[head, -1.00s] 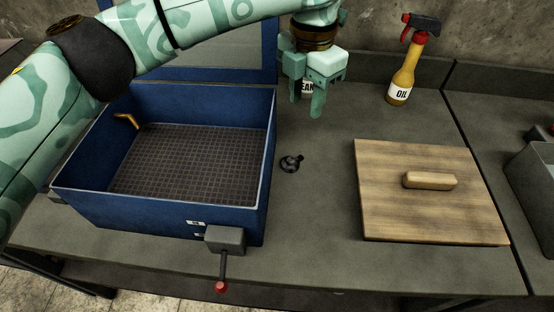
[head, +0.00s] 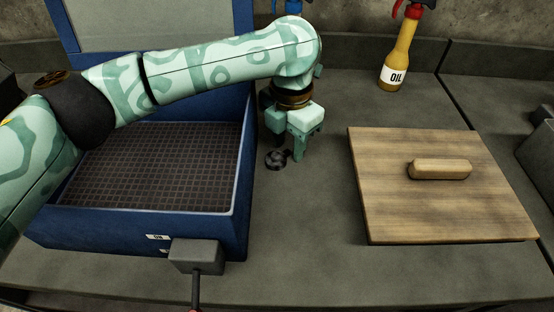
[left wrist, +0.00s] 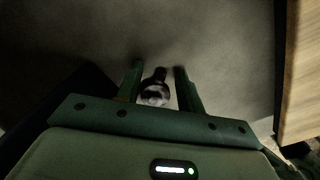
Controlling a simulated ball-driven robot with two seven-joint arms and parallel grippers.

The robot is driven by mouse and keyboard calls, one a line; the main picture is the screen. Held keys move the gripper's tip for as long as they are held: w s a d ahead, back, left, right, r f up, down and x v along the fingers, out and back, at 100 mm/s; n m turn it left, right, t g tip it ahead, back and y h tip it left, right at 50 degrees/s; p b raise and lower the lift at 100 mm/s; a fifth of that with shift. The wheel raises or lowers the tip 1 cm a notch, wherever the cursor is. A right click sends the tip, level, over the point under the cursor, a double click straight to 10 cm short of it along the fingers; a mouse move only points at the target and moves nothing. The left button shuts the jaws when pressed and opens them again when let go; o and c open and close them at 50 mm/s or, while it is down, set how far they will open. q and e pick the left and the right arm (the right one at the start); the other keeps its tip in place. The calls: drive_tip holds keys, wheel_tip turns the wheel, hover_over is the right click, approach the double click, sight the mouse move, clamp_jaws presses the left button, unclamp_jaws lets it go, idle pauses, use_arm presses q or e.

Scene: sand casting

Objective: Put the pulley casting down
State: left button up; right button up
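The pulley casting (head: 276,159), a small dark wheel with a short stub, lies on the grey bench just right of the blue cabinet. My left gripper (head: 287,152) is low over the bench, right at the casting. In the left wrist view the casting (left wrist: 154,92) shows between the two spread fingers (left wrist: 158,80), nearer the left one, with a gap to the right one. I cannot tell if the left finger touches it. My right gripper is not in view.
The open blue cabinet (head: 244,190) with a mesh floor stands at the left. A wooden board (head: 400,210) with a handle lies at the right. A yellow oil bottle (head: 398,60) stands at the back.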

use_arm(q)
drive_tip(key=shift+s+r, duration=0.1)
drive_tip(key=shift+r, duration=0.05)
drive_tip(key=shift+c, duration=0.6)
clamp_jaws()
drive_tip(key=shift+r, duration=0.1)
